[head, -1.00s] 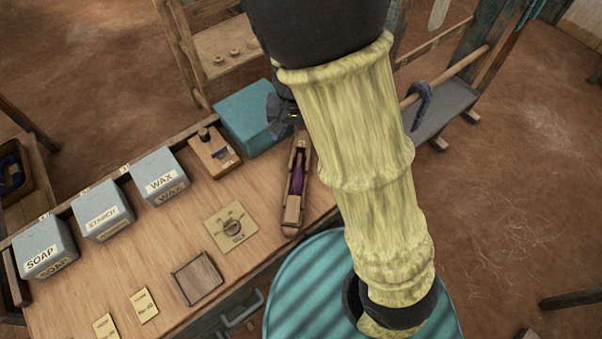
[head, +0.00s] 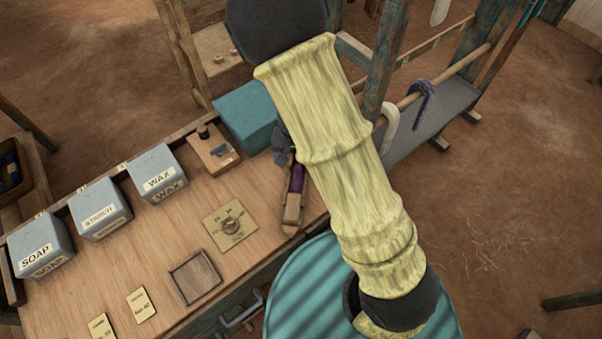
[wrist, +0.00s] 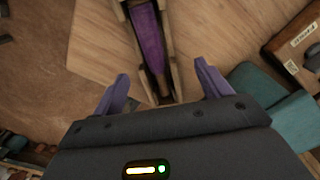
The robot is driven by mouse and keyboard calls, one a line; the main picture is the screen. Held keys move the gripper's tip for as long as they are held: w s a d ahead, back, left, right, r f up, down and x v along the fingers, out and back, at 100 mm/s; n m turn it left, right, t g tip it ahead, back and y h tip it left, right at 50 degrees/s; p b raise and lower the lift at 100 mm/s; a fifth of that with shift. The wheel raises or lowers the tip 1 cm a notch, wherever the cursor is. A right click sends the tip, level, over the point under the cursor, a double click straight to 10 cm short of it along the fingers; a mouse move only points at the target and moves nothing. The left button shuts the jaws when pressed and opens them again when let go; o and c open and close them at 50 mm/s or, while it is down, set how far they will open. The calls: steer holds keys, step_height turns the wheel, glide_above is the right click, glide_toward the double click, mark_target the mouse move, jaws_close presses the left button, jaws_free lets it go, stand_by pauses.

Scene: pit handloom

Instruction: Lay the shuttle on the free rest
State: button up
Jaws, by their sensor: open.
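The shuttle (head: 295,189), a wooden boat shape with purple yarn inside, lies at the right end of the wooden bench. My arm and gripper hide its far part in the head view. In the wrist view the shuttle (wrist: 150,38) runs from the top edge down to between my fingers. My gripper (wrist: 160,78) is open, its two purple fingers apart on either side of the shuttle's near end. In the head view my gripper (head: 283,150) is partly hidden behind my arm. I cannot identify a free rest.
A teal box (head: 247,115) stands close beside my gripper. A wooden block with a metal piece (head: 213,150), a dial plate (head: 230,226), a small empty tray (head: 195,277) and SOAP, STARCH and WAX boxes (head: 157,174) are on the bench. The loom frame (head: 385,65) stands behind.

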mark_target(298, 169)
steer(key=f, duration=0.3)
steer(key=f+b, duration=0.1)
steer(key=f, duration=0.1)
steer(key=shift+s+d+f, duration=0.1)
steer(key=shift+d, duration=0.15)
steer(key=shift+c, duration=0.5)
steer(key=c, duration=1.2)
step_height(298, 169, up, 18)
steer(key=p, duration=0.3)
steer(key=shift+p, duration=0.4)
